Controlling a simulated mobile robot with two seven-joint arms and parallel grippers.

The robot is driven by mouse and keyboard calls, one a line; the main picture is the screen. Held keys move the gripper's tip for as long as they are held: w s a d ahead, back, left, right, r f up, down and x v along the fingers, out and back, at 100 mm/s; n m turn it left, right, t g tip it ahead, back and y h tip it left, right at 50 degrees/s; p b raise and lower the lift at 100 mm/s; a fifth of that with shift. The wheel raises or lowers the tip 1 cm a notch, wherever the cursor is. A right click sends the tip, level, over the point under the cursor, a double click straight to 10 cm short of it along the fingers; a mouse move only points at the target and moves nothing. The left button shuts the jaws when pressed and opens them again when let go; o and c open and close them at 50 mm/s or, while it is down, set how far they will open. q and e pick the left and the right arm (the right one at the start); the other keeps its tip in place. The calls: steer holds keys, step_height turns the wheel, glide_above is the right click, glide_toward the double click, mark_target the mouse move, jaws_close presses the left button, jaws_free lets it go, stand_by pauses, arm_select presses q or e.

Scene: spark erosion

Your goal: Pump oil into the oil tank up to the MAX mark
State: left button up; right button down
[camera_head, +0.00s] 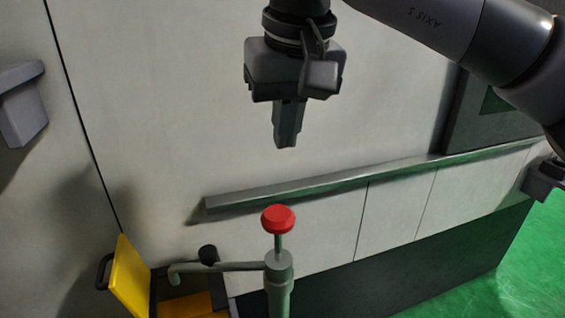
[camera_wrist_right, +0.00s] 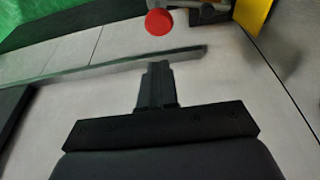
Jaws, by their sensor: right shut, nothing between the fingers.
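My right gripper (camera_head: 287,143) points down, shut and empty, above the hand pump and apart from it. In the right wrist view its closed fingers (camera_wrist_right: 156,68) point towards the red knob (camera_wrist_right: 159,22). In the head view the red knob (camera_head: 278,219) tops a thin rod on the grey-green pump (camera_head: 279,275). The pump's spout pipe (camera_head: 222,266) runs left to a bent-down end near the yellow lid (camera_head: 132,277), which stands raised. The oil level and MAX mark are not visible. My left gripper's fingers are not visible.
A pale machine wall (camera_head: 180,110) fills the background, with a long grey rail (camera_head: 320,187) behind the pump. A black round cap (camera_head: 208,254) sits by the spout. Green floor (camera_head: 530,255) is clear at right. The space between gripper and knob is free.

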mark_target(281, 219)
steer(key=x, duration=0.8)
steer(key=s+p+x, duration=0.1)
steer(key=x, duration=0.4)
steer(key=shift+d+f, duration=0.15)
steer(key=shift+f, duration=0.1)
step_height(281, 219, down, 5)
steer(key=b, duration=0.4)
steer(key=shift+s, duration=0.15)
steer(key=shift+f, duration=0.2)
steer(key=shift+s, duration=0.1)
steer(key=shift+r, duration=0.1)
